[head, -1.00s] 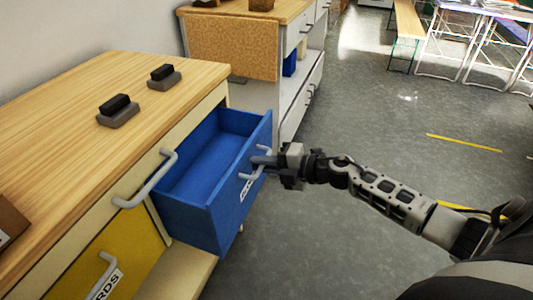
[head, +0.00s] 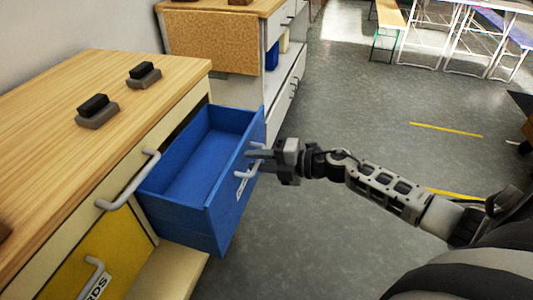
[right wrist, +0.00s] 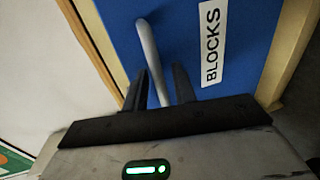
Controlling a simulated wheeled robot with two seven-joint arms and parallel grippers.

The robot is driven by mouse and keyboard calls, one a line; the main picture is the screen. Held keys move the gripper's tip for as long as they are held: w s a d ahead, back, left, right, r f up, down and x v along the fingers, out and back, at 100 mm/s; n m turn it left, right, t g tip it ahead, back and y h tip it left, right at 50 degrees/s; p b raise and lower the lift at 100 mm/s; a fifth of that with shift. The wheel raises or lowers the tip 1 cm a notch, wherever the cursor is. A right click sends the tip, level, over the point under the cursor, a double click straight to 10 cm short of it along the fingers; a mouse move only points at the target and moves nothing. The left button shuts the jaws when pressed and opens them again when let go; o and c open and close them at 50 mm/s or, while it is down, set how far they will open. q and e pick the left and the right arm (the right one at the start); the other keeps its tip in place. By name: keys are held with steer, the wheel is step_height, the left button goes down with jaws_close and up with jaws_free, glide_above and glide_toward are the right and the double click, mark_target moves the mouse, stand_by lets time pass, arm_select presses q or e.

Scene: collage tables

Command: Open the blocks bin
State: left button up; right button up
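The blocks bin (head: 228,195) is a blue drawer, pulled well out of the wooden cabinet; its inside looks empty. Its front also shows in the right wrist view (right wrist: 245,25) with a white BLOCKS label (right wrist: 214,45). Its grey bar handle (right wrist: 147,45) passes between the two dark fingers of my right gripper (right wrist: 161,78). A gap shows beside the bar, so the fingers look open around it. In the head view my right gripper (head: 258,156) is at the handle from the right. My left gripper is not in view.
A yellow bin (head: 120,255) with its own handle is below in the cabinet, whose wooden top (head: 60,160) carries two dark blocks on grey bases. Another cabinet (head: 215,45) stands behind. The grey floor (head: 350,110) to the right is mostly clear.

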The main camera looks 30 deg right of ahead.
arm_select(q)
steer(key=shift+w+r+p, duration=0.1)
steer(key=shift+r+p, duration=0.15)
steer(key=shift+p, duration=0.45)
arm_select(e)
steer(key=v, duration=1.6)
steer(key=shift+a, duration=0.1)
